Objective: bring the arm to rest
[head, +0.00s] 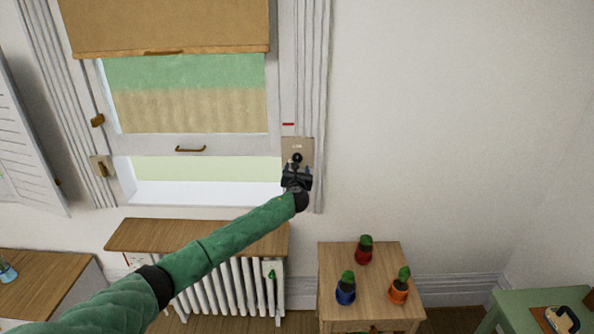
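My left arm, in a green quilted sleeve, reaches in from the lower left of the head view. Its dark gripper (297,168) is stretched out in front of a beige wall plate (306,147) at the right side of the window. A small dark round knob (297,158) shows at the gripper's tip. I cannot tell whether the gripper touches it, or whether the fingers are open or shut. The gripper hides the lower part of the plate. My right gripper is not in view.
A window with a tan blind (170,25) is behind the arm. A white radiator (225,288) under a wooden shelf (140,236) stands below. A wooden table (340,262) holds red, blue and orange pots. A green table (515,312) is at lower right. The right wall is bare.

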